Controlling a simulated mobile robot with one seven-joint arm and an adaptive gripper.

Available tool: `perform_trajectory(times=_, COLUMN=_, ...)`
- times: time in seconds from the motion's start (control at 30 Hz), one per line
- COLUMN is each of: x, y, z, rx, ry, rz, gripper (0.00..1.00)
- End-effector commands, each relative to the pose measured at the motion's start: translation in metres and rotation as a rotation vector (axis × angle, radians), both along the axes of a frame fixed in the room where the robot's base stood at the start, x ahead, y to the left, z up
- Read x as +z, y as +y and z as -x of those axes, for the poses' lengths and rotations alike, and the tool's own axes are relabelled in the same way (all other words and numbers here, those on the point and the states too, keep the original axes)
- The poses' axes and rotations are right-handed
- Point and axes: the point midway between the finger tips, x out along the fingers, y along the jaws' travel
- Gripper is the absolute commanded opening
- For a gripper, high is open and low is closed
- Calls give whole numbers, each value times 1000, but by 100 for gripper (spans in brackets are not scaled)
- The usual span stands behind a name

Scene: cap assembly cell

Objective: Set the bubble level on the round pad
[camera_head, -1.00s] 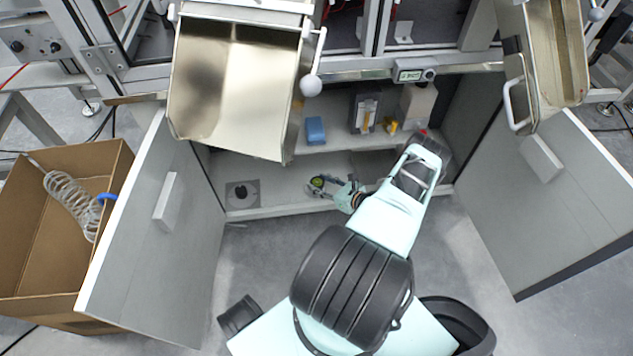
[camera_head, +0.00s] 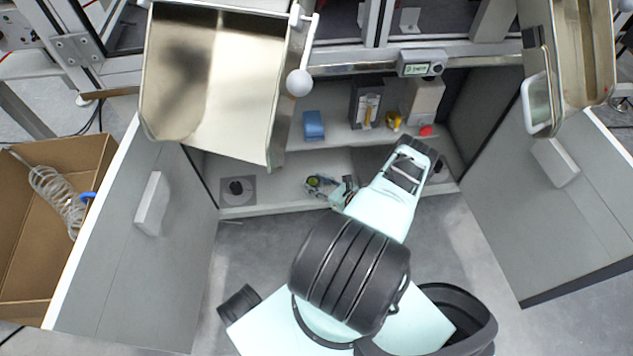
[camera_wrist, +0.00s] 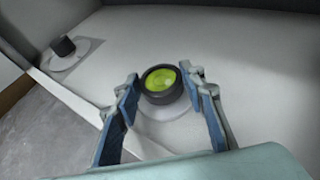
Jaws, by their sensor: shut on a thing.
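The bubble level is a black round housing with a yellow-green face (camera_wrist: 163,85). In the wrist view it sits between the two blue fingers of my gripper (camera_wrist: 165,92), which is shut on it. In the head view the level (camera_head: 314,182) and my gripper (camera_head: 333,188) are small, over the cabinet's lower shelf.
A black knob-like part (camera_head: 236,187) stands on a grey square plate (camera_head: 250,196) to the left on the same shelf. A blue box (camera_head: 313,125) and yellow and red items stand on the upper shelf. Open doors (camera_head: 140,260) flank the cabinet. A metal chute (camera_head: 215,90) hangs above.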

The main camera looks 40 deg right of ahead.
Motion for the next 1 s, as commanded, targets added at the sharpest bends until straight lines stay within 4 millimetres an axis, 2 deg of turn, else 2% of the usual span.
perform_trajectory(times=0.43, x=-7, y=1, z=1, rx=-2, ry=-1, rz=1, gripper=13)
perform_trajectory(times=0.47, x=-6, y=1, z=1, rx=-2, ry=-1, rz=1, gripper=41)
perform_trajectory(times=0.6, x=-6, y=1, z=1, rx=-2, ry=-1, rz=1, gripper=55)
perform_trajectory(times=1.0, x=0, y=0, z=5, rx=-4, ry=0, rz=-1, gripper=55)
